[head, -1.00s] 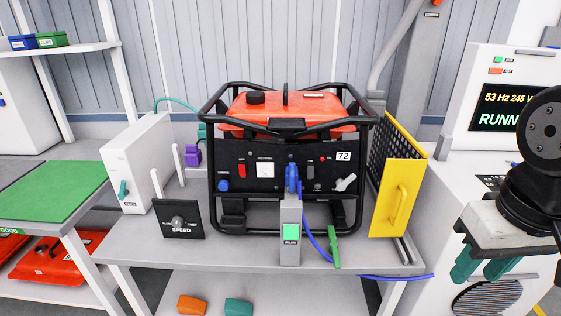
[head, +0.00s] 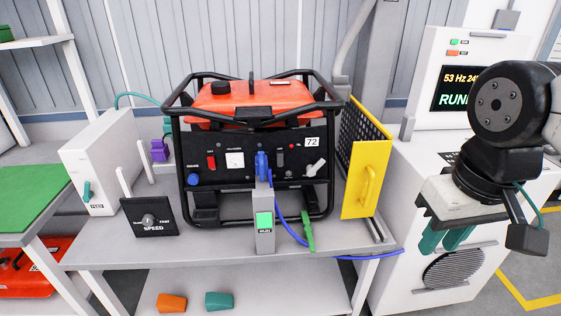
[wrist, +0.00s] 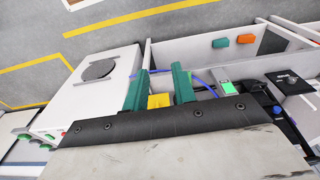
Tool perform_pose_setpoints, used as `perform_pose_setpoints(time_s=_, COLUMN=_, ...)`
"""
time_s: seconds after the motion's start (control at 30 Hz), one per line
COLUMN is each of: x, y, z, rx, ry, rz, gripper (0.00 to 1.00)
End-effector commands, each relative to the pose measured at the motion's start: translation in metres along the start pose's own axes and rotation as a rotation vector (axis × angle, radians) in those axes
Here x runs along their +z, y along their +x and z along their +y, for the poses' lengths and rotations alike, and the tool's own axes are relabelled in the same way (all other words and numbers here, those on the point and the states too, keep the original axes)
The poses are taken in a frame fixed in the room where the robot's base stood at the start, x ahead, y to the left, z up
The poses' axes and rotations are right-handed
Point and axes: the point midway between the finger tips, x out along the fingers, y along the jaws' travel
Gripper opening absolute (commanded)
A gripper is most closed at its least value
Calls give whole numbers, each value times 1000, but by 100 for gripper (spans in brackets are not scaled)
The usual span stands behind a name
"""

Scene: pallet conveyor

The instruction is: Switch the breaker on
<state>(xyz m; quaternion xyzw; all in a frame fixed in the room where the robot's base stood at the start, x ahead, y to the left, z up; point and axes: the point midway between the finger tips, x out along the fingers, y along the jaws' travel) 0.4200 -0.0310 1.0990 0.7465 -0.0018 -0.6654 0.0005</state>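The generator (head: 253,110) has a red tank, a black tube frame and a black front panel (head: 240,178). A red switch (head: 211,162) sits on the panel's left, beside a white gauge. A blue plug (head: 261,165) stands at the panel's middle, and a pale lever (head: 316,168) tilts at its right. I cannot tell from the small markings which control is the breaker. My gripper (head: 445,240) hangs to the right of the bench, well apart from the generator. Its teal fingers are apart and empty; they also show in the wrist view (wrist: 159,88).
A yellow guard (head: 368,180) stands open at the generator's right, between it and my gripper. A grey box (head: 264,235) with a green screen stands in front. A white cabinet (head: 412,270) with a running display (head: 455,92) is at right. A SPEED dial (head: 149,217) sits at left.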

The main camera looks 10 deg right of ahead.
Motion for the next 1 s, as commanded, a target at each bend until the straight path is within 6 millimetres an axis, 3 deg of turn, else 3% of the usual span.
perform_pose_setpoints(time_s=0.03, x=0, y=0, z=0, rx=0, ry=3, rz=-2, gripper=11)
perform_pose_setpoints(time_s=0.1, x=-1, y=3, z=1, rx=1, ry=6, rz=-17, gripper=0)
perform_pose_setpoints(time_s=0.27, x=-5, y=20, z=4, rx=2, ry=20, rz=-104, gripper=0)
perform_pose_setpoints(time_s=0.43, x=-22, y=53, z=19, rx=47, ry=10, rz=-192, gripper=0)
perform_pose_setpoints(time_s=0.63, x=-68, y=103, z=45, rx=119, ry=-130, rz=-145, gripper=0)
perform_pose_setpoints(time_s=0.8, x=-114, y=150, z=62, rx=168, ry=-343, rz=-43, gripper=0)
perform_pose_setpoints(time_s=1.0, x=-171, y=205, z=65, rx=202, ry=-673, rz=135, gripper=0)
